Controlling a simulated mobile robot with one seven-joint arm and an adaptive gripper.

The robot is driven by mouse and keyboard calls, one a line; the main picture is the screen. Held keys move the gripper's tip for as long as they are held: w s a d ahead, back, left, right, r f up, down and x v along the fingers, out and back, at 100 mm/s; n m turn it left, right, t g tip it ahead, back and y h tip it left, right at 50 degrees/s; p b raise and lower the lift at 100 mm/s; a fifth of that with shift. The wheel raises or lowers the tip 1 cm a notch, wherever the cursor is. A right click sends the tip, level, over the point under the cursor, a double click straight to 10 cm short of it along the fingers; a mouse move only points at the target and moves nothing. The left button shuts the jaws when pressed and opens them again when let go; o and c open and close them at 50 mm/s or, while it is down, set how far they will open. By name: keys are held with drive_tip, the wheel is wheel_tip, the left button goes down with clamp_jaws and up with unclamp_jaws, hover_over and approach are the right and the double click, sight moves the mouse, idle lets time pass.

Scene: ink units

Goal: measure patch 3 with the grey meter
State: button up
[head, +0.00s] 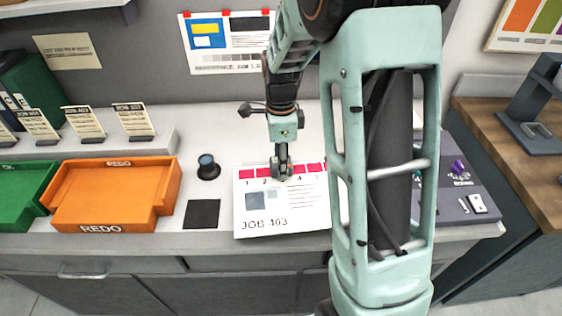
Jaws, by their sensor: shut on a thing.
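The job sheet (285,222), marked JOB 463, lies flat on the counter, with a row of red numbered patches along its top edge. Patches 1 (246,173), 2 (263,172) and 4 (300,170) show. Patch 3, between 2 and 4, is hidden behind my gripper. My gripper (282,165) points down over that spot, shut on a small grey thing (283,174), which looks like the grey meter. I cannot tell whether it touches the sheet. My arm covers the sheet's right end.
An orange REDO tray (118,228) and a green tray (22,190) stand at left. A small dark round-topped thing (207,168) and a dark square pad (202,214) lie left of the sheet. A dark board (456,207) with small parts is at right, partly behind my arm.

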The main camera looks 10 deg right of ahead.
idle(0.4)
drive_tip(key=shift+r+p, duration=1.15)
drive_tip(key=shift+r, duration=0.4)
